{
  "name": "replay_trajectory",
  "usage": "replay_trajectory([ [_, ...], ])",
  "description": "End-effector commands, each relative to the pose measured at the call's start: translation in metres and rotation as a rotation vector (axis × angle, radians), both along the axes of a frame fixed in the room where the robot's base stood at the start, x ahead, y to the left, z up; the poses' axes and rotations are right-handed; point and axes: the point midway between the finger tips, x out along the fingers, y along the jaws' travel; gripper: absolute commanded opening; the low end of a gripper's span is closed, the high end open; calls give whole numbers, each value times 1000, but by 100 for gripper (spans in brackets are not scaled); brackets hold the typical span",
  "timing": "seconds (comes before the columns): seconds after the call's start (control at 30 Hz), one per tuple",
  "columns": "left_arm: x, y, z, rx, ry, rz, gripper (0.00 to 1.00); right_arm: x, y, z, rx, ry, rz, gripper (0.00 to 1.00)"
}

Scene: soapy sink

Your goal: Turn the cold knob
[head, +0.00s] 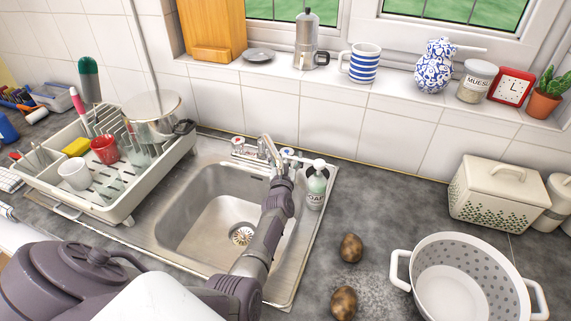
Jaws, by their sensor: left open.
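The sink tap stands at the back rim of the steel sink (170,215). Its left knob (238,141) has a reddish mark. Its right knob (287,153), with a bluish mark, looks like the cold one. My left gripper (273,152) is open at the tap, just left of the right knob. It covers much of the spout, and I cannot tell whether a finger touches the knob. My right gripper is not in view.
A soap bottle (316,184) stands close to the right of the tap. A loaded dish rack (128,202) is on the left. Two potatoes (351,247) and a white colander (402,290) are on the right counter. The sink basin is empty.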

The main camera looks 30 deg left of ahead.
Motion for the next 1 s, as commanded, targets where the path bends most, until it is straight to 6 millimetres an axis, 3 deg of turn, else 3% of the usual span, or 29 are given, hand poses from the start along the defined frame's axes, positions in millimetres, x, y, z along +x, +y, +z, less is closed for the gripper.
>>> replay_trajectory([
  [0.4, -51, -27, -1, -1, 2, 0, 74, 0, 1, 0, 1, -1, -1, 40],
  [1.0, -55, -28, -1, -1, 2, 0, 74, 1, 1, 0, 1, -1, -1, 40],
])
